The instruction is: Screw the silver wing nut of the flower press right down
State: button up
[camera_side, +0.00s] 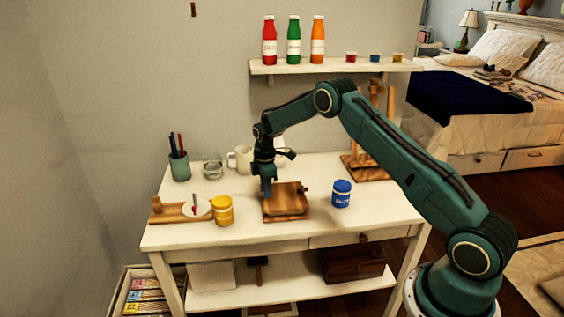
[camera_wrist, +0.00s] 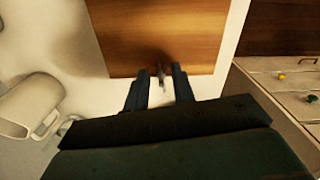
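The flower press (camera_side: 288,208) is a flat, square, brown wooden block lying near the middle of the white table. In the wrist view its wooden top (camera_wrist: 160,30) fills the upper middle. My gripper (camera_side: 267,190) points down over the left part of the press. In the wrist view its two fingers (camera_wrist: 160,76) stand apart near the press edge. A small thin grey piece (camera_wrist: 162,76), seemingly the silver wing nut, shows between them with gaps at its sides. Whether either finger touches it is unclear. The side view hides this piece behind my gripper.
A blue jar (camera_side: 341,194) stands right of the press and a yellow jar (camera_side: 222,212) left of it. Behind are a white mug (camera_side: 241,158), a glass jar (camera_side: 212,168), a pen cup (camera_side: 179,166) and a wooden stand (camera_side: 364,168). The front table strip is clear.

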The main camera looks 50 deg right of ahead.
jog(key=shift+f, duration=0.2)
grip_shut()
jog(key=shift+m, duration=0.4)
